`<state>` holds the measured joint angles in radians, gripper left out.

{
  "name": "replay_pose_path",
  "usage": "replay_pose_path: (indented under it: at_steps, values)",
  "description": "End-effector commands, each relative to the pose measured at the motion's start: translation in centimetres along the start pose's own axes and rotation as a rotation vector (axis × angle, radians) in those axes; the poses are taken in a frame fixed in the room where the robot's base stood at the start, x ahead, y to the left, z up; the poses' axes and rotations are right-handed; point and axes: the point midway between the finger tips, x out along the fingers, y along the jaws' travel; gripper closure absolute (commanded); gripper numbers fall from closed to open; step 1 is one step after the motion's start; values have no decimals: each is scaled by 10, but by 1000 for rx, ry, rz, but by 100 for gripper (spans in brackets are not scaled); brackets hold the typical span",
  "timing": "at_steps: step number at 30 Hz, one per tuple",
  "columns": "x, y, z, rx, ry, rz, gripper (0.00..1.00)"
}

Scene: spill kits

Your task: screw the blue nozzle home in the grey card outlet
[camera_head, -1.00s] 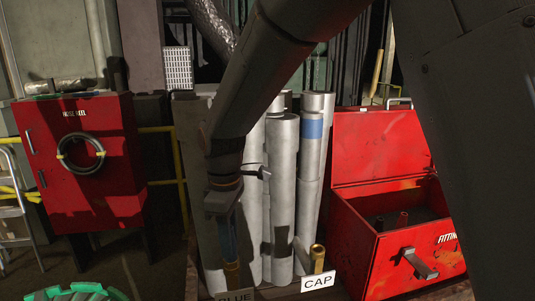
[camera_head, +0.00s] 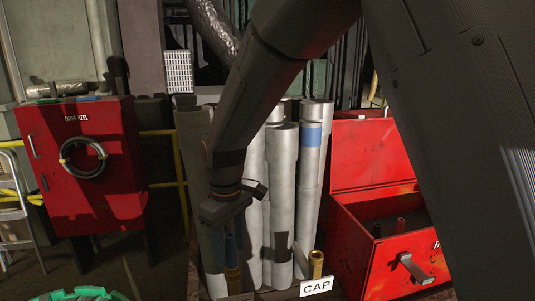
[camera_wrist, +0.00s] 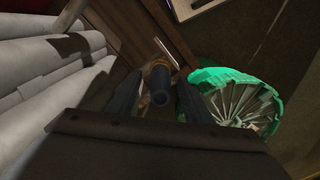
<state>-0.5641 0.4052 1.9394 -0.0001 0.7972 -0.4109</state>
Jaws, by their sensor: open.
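My gripper (camera_head: 226,240) points down at the front of the pipe rack, jaws open. In the wrist view its two fingers (camera_wrist: 160,98) stand on either side of a dark blue-grey tube, which looks like the blue nozzle (camera_wrist: 160,84), with gaps showing beside it. The nozzle's open end faces the wrist camera, and a brass ring shows at its far end. In the head view the nozzle is mostly hidden by the fingers, above a brass fitting (camera_head: 233,280). I cannot tell how deep it sits. No grey card is readable; the card there is cut off at the bottom edge.
Tall grey-white pipes (camera_head: 282,195) stand close behind my gripper. An open red box (camera_head: 392,262) stands further right, a red hose-reel cabinet (camera_head: 85,190) left, a green coil (camera_wrist: 240,97) on the floor.

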Motion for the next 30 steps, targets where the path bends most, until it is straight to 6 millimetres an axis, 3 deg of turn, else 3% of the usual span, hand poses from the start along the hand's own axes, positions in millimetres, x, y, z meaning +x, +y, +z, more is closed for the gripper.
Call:
replay_pose_path:
  at_steps: [30]
  values:
    - [-69, 0, 0, -1, 1, 1, 54]
